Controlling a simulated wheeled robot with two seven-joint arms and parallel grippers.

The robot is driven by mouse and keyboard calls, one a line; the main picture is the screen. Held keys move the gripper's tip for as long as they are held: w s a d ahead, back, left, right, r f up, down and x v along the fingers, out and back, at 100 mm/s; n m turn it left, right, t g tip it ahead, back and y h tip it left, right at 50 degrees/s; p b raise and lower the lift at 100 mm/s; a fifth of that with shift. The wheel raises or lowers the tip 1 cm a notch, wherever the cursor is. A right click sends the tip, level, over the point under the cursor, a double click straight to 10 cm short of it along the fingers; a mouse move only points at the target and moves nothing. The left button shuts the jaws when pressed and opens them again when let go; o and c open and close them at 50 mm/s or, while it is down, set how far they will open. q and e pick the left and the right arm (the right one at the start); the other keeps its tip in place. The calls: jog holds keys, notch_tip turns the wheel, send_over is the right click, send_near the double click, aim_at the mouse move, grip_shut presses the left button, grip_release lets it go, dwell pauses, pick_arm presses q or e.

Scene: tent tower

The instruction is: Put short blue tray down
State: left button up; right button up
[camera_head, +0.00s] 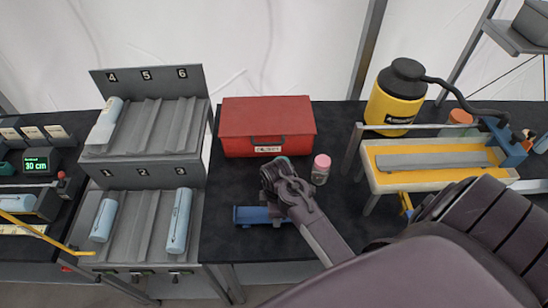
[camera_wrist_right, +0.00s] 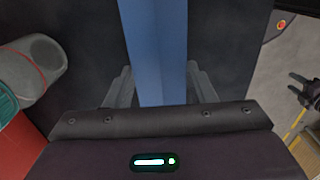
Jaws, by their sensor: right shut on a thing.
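The short blue tray (camera_head: 250,215) is at the front of the dark table, below the red box. In the right wrist view the blue tray (camera_wrist_right: 155,50) runs up the middle between my two fingers. My right gripper (camera_head: 276,204) is shut on it and hides its right part in the head view. I cannot tell whether the tray touches the tabletop. My left gripper is not in the head view. A dark claw-like shape at the right edge of the right wrist view is too unclear to name.
A red box (camera_head: 267,128) and a pink-lidded jar (camera_head: 320,168) stand just behind. A numbered rack (camera_head: 146,170) with several light-blue tubes is left. A trough (camera_head: 436,180) and a yellow bottle (camera_head: 393,105) are right. Bare table (camera_head: 225,180) lies left of the gripper.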

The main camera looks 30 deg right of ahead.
jog(key=shift+s+d, duration=0.1)
jog(key=shift+s, duration=0.05)
jog(key=o, duration=0.6)
jog(key=shift+s, duration=0.1)
jog(key=o, duration=0.5)
jog(key=shift+c, duration=0.2)
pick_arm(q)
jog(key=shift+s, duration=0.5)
pick_arm(e)
jog(key=shift+f, duration=0.1)
pick_arm(q)
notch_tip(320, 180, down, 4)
jog(key=b, duration=0.3)
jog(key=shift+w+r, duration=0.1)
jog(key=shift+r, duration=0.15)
pick_arm(e)
notch_tip(320, 180, up, 12)
jog(key=shift+r, duration=0.2)
jog(key=shift+f, duration=0.1)
